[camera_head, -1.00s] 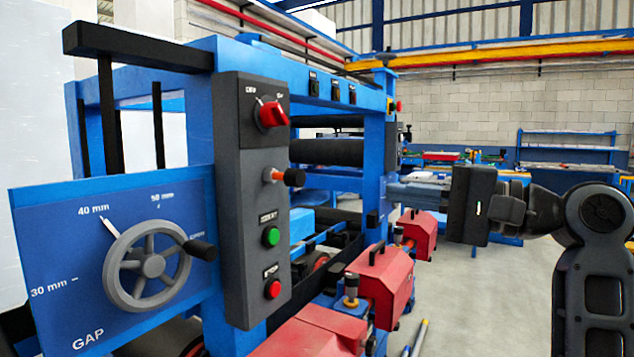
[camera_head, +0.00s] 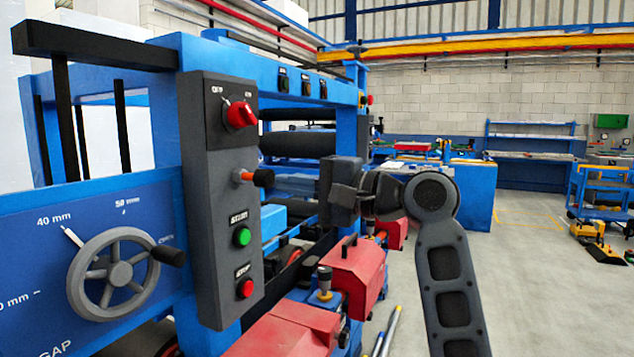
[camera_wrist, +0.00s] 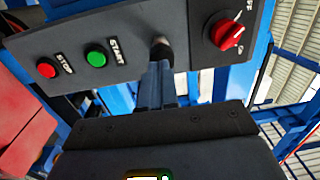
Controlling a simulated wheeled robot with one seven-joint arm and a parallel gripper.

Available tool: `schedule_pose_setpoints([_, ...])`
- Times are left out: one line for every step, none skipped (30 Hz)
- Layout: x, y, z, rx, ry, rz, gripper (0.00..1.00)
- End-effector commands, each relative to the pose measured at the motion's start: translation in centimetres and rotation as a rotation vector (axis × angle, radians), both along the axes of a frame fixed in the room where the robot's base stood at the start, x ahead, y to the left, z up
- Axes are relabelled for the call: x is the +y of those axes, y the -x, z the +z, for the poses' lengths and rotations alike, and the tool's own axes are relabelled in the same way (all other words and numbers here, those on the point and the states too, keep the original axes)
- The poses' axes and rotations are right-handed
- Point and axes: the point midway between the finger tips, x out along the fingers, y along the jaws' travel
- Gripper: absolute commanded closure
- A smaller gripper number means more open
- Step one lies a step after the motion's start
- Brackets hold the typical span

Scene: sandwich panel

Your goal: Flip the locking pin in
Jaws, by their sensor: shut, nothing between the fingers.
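The locking pin (camera_head: 262,177), an orange shaft with a black knob, sticks out from the dark grey control panel (camera_head: 215,270), between the red selector switch above and the green button below. In the wrist view the pin's dark knob (camera_wrist: 161,46) shows just past the fingertips. My gripper (camera_head: 285,185) is to the right of the pin at about its height, fingers pointing at the panel. In the wrist view my gripper (camera_wrist: 159,68) has its fingers together and empty, lined up with the knob. I cannot tell whether they touch it.
The red selector switch (camera_head: 240,115), green start button (camera_head: 242,237) and red stop button (camera_head: 246,288) are on the same panel. A handwheel (camera_head: 112,270) is on the blue gap plate to the left. Red housings (camera_head: 345,275) stand low below my arm.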

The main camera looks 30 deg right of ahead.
Motion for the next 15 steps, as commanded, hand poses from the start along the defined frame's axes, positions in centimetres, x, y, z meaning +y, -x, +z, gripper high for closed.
schedule_pose_setpoints([0.28, -0.31, 0.07, 0.001, 0.001, 0.001, 1.00])
schedule_pose_setpoints([0.39, -0.45, 0.04, 0.001, 0.001, 0.001, 1.00])
schedule_pose_setpoints([0.48, -0.57, 0.01, 0.002, 0.001, 0.001, 1.00])
schedule_pose_setpoints([0.54, -0.65, 0.00, 0.001, 0.002, 0.001, 1.00])
schedule_pose_setpoints([0.57, -0.69, -0.01, 0.001, 0.002, 0.001, 1.00])
schedule_pose_setpoints([0.59, -0.73, -0.02, 0.001, 0.002, 0.000, 1.00])
schedule_pose_setpoints([0.60, -0.74, -0.02, 0.000, 0.001, 0.000, 1.00])
schedule_pose_setpoints([0.60, -0.74, -0.02, 0.000, 0.001, 0.000, 1.00])
schedule_pose_setpoints([0.59, -0.73, -0.02, 0.000, 0.001, 0.000, 1.00])
schedule_pose_setpoints([0.59, -0.73, -0.02, 0.000, 0.001, 0.000, 1.00])
schedule_pose_setpoints([0.58, -0.73, -0.02, 0.000, 0.001, 0.000, 1.00])
schedule_pose_setpoints([0.58, -0.72, -0.02, 0.000, 0.001, 0.000, 1.00])
schedule_pose_setpoints([0.58, -0.72, -0.01, 0.000, 0.001, 0.000, 1.00])
schedule_pose_setpoints([0.58, -0.72, -0.01, 0.000, 0.001, 0.000, 1.00])
schedule_pose_setpoints([0.63, -0.79, 0.03, 0.000, 0.001, 0.001, 1.00])
